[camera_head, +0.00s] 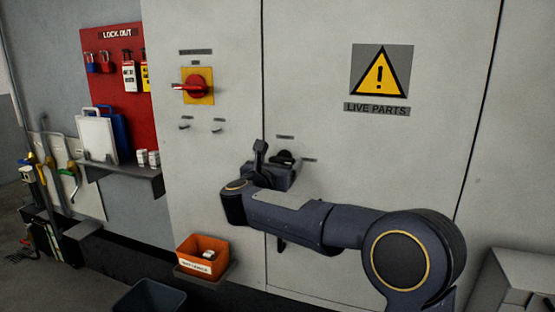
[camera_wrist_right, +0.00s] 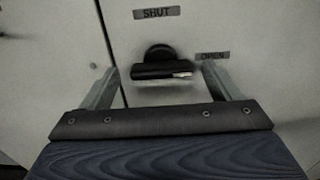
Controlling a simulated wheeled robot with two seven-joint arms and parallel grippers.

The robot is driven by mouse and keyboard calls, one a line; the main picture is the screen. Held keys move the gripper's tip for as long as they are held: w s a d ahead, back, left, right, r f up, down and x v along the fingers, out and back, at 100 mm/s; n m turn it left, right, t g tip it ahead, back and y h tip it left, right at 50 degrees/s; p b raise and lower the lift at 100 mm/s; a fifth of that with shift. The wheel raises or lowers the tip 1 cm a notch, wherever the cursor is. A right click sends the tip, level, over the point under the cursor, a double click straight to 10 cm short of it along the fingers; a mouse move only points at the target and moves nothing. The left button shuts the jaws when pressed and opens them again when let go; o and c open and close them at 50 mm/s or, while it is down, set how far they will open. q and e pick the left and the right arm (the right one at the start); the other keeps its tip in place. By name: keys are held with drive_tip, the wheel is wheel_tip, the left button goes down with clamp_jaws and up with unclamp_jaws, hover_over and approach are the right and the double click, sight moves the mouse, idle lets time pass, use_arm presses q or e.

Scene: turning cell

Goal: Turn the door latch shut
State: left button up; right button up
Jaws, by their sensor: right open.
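The door latch (camera_wrist_right: 160,68) is a black handle on a round boss on the pale cabinet door. Its bar lies about level in the right wrist view, with a light end at the right, towards the OPEN label (camera_wrist_right: 212,55). The SHUT label (camera_wrist_right: 157,13) is above it. My right gripper (camera_wrist_right: 161,78) is open, with one finger on each side of the latch; I cannot tell whether either touches it. In the head view the latch (camera_head: 284,156) shows just behind my right gripper (camera_head: 272,160), which partly hides it. My left gripper is out of view.
A red and yellow rotary switch (camera_head: 197,86) is on the panel left of the door seam. An orange bin (camera_head: 202,257) sits low in front of the cabinet. A red lockout board (camera_head: 118,60) and a shelf (camera_head: 125,178) are at the left. The door around the warning sign (camera_head: 381,71) is clear.

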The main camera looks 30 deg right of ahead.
drive_tip(key=shift+w+d, duration=0.3)
drive_tip(key=shift+d, duration=0.15)
drive_tip(key=shift+c, duration=0.4)
drive_tip(key=c, duration=0.9)
